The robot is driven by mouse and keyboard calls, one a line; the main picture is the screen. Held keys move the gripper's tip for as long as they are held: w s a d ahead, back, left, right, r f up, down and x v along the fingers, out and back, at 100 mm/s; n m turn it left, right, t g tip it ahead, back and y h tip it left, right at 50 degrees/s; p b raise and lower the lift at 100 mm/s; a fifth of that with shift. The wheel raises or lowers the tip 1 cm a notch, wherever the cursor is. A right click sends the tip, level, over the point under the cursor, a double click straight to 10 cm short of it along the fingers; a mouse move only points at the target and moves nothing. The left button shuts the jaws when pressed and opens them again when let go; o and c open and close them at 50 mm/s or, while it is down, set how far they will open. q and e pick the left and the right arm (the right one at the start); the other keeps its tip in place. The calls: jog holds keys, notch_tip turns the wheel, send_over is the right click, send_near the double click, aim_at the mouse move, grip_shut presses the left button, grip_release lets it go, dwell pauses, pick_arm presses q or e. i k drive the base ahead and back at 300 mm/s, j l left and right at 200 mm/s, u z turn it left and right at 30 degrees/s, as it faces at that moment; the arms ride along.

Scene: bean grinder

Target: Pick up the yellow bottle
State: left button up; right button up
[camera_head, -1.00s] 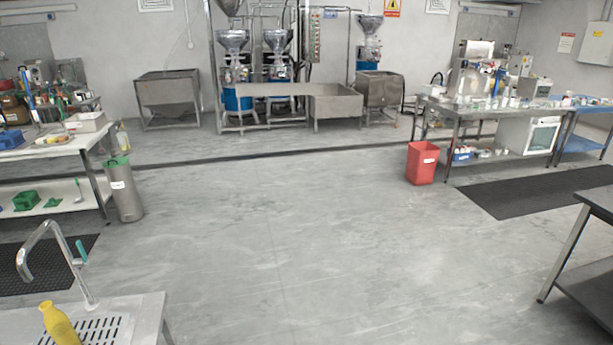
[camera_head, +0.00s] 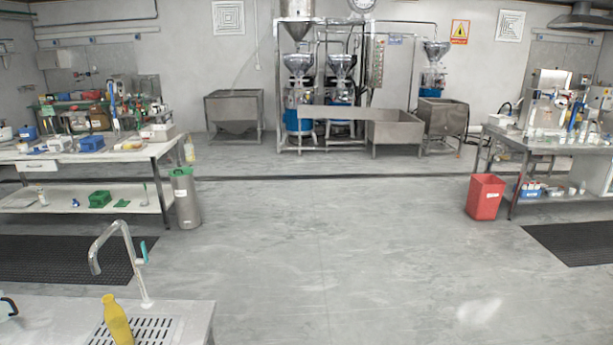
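The yellow bottle (camera_head: 117,321) is at the bottom left of the head view, on the sink counter (camera_head: 40,318), over or beside the slotted drain plate (camera_head: 154,332). It looks slightly tilted in the picture, and its lower part is cut off by the frame edge. Neither of my grippers shows in the view.
A tall metal faucet (camera_head: 143,278) with a green handle stands right behind the bottle. A dark floor mat (camera_head: 60,262) lies beyond the counter. A steel bin (camera_head: 186,200) and a red bin (camera_head: 485,197) stand farther off. The middle floor is clear.

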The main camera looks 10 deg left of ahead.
aim_at(115, 318)
jog(key=u, duration=1.6)
